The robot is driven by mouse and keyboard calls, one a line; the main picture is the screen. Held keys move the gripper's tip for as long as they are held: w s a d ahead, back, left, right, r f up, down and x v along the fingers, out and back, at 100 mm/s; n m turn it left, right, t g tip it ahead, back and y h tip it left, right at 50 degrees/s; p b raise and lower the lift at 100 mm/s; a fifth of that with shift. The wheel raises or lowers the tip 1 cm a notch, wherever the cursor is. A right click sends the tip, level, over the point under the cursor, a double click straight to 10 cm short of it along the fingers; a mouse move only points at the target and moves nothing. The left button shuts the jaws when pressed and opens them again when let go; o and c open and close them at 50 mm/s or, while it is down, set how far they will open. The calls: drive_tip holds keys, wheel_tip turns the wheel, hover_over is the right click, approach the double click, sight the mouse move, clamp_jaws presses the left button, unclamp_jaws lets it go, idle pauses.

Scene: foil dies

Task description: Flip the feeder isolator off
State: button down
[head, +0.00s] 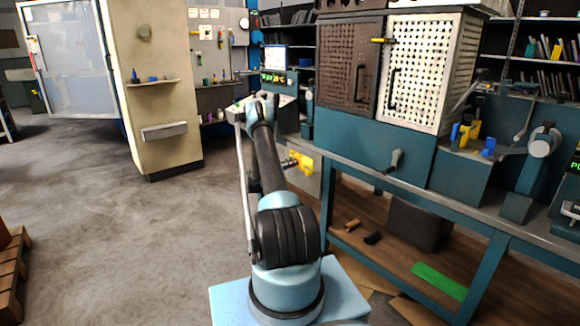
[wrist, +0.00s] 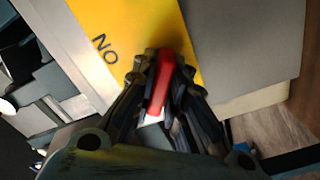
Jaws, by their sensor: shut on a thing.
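The isolator's red lever (wrist: 163,82) stands in front of a yellow plate (wrist: 118,38) with the letters N and O on it, tilted in the wrist view. My gripper (wrist: 165,66) is shut on the lever, with dark finger pads on both sides of it. In the head view the yellow plate (head: 302,162) is on a pale grey box (head: 305,184) at the left end of the bench. My gripper (head: 288,163) reaches it from the left. The lever is too small to make out there. The fingers hide part of the lever and its pivot.
A blue-framed workbench (head: 400,200) runs to the right, with a perforated cabinet (head: 425,75) on top and a lower wooden shelf (head: 390,252). A beige pillar (head: 160,95) stands at the left. The floor (head: 130,240) left of my arm is clear, apart from a pallet (head: 12,275) at the edge.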

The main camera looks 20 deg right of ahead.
drive_tip(key=shift+w+a, duration=0.1)
drive_tip(key=n, duration=0.4)
drive_tip(key=shift+f, duration=0.15)
drive_tip(key=shift+n, duration=1.5)
drive_tip(key=shift+a, duration=0.1)
drive_tip(key=c, duration=1.6)
unclamp_jaws()
drive_tip(key=v, duration=1.1)
drive_tip(key=shift+a, duration=0.4)
